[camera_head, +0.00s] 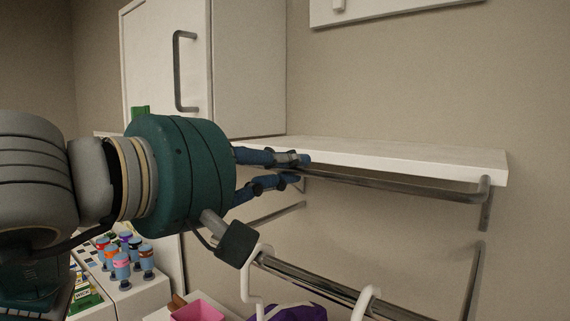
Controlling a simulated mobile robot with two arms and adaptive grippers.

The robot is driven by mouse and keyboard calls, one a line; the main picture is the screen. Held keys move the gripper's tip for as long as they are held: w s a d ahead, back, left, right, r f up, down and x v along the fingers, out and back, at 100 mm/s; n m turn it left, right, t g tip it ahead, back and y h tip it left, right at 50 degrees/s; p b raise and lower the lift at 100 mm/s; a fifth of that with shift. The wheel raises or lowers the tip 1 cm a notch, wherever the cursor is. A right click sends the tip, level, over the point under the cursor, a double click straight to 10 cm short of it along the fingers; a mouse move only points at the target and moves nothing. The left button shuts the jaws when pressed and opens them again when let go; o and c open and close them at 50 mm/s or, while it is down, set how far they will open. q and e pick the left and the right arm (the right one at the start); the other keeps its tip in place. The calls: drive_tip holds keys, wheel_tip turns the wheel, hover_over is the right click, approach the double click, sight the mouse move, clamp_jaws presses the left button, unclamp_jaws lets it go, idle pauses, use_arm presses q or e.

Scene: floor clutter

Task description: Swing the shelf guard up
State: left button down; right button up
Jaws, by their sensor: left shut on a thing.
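The shelf guard (400,185) is a dark metal bar that runs along the front of the white shelf (410,153), just below its front edge. Its right end bends down beside the shelf's right corner. My left gripper (298,170) reaches in from the left with its two blue fingers, one above the other, at the left part of the bar. It is shut on the guard there; the fingers hide the bar's left end. My right gripper is not in view.
A white cabinet (240,65) with a metal handle stands behind the shelf's left end. Below, a metal rail (318,283) carries white hooks (365,303). Several small bottles (121,265) stand at lower left. A pink container (195,311) and purple item (298,313) sit low in front.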

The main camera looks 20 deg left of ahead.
use_arm(q)
drive_tip(key=shift+r+p, duration=0.45)
drive_tip(key=shift+p, duration=0.25)
drive_tip(key=w+d+r+g+y+p, duration=0.1)
drive_tip(key=w+r+g+y+p, duration=0.4)
drive_tip(key=g+p, duration=0.9)
drive_tip(key=shift+d+r+g+y, duration=0.2)
drive_tip(key=shift+d+g+y, duration=0.25)
drive_tip(key=shift+g, duration=0.55)
drive_tip(key=shift+w+g, duration=0.1)
drive_tip(key=shift+g, duration=0.2)
drive_tip(key=c, duration=1.8)
unclamp_jaws()
drive_tip(key=shift+o, duration=0.2)
drive_tip(key=shift+s+a+f+t, duration=0.1)
drive_tip(key=shift+s+f+t, duration=0.05)
drive_tip(key=shift+s+t, duration=0.2)
